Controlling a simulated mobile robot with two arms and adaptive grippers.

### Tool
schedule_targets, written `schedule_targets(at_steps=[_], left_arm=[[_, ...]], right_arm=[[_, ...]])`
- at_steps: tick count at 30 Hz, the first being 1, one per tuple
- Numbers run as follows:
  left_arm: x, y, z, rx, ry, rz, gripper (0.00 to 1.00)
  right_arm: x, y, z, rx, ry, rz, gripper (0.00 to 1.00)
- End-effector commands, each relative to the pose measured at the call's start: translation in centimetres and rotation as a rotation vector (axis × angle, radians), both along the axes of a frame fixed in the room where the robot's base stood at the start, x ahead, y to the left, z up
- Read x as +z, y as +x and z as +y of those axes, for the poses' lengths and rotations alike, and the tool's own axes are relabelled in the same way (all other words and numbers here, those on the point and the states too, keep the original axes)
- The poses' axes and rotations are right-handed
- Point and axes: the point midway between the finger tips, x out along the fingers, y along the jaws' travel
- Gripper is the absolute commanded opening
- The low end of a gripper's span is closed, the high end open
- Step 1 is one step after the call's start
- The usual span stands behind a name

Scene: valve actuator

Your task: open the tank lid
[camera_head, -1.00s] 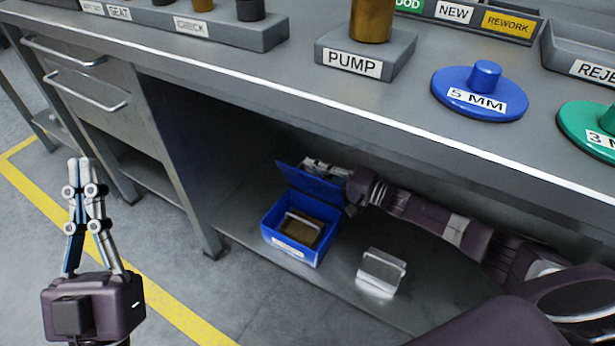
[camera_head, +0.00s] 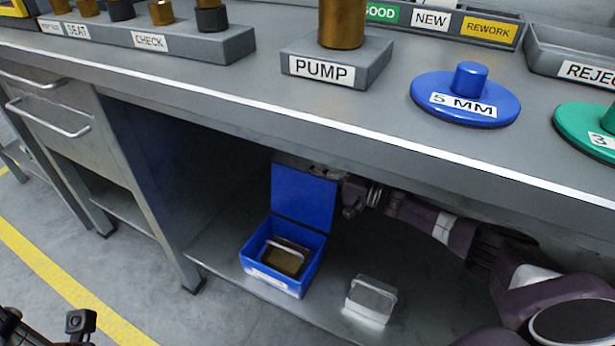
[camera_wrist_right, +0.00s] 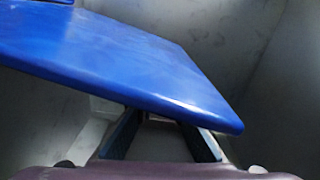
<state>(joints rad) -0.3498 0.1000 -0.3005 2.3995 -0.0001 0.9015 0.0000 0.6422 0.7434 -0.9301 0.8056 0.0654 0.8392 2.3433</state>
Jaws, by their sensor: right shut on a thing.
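The blue tank (camera_head: 272,278) is an open box on the shelf under the bench, with a brown surface and a pale handle-like piece inside. Its blue lid (camera_head: 303,195) stands raised, roughly upright, at the tank's back edge. My right gripper (camera_head: 325,172) is at the lid's upper edge, partly hidden behind it, and is shut on the lid. In the right wrist view the lid (camera_wrist_right: 130,65) slants across the picture and covers part of the fingers (camera_wrist_right: 163,140). Of my left arm only dark parts (camera_head: 80,322) show at the lower left; its fingertips cannot be made out.
A clear block-like container (camera_head: 371,298) stands on the shelf right of the tank. The bench top (camera_head: 240,85) hangs close above my right arm. On it are a PUMP block (camera_head: 335,68), a blue 5 MM disc (camera_head: 466,108) and a green disc (camera_head: 590,130). Shelf between tank and container is free.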

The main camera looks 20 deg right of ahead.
Motion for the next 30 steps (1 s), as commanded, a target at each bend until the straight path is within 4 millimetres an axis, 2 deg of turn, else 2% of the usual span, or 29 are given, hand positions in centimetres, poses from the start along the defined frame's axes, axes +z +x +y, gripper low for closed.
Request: schedule_targets(at_steps=[1,18,19,23,30], left_arm=[[-0.24,0.0,0.0,0.0,0.0,0.0,0.0],[-0.38,0.04,-0.03,0.0,0.001,0.002,0.0],[-0.39,0.04,-0.03,0.0,0.001,0.002,0.0],[-0.38,0.04,-0.02,0.0,0.001,0.002,0.0],[-0.3,0.01,0.03,0.001,0.001,0.001,0.0]], right_arm=[[-0.6,-0.03,-0.13,-0.003,-0.005,0.006,0.0],[-0.9,-0.07,-0.15,-0.001,-0.006,0.009,0.0],[-0.92,-0.07,-0.14,-0.001,-0.007,0.01,0.13],[-0.82,-0.05,-0.11,0.0,-0.005,0.009,0.26],[-0.54,0.0,-0.13,0.0,-0.002,0.005,0.26]])
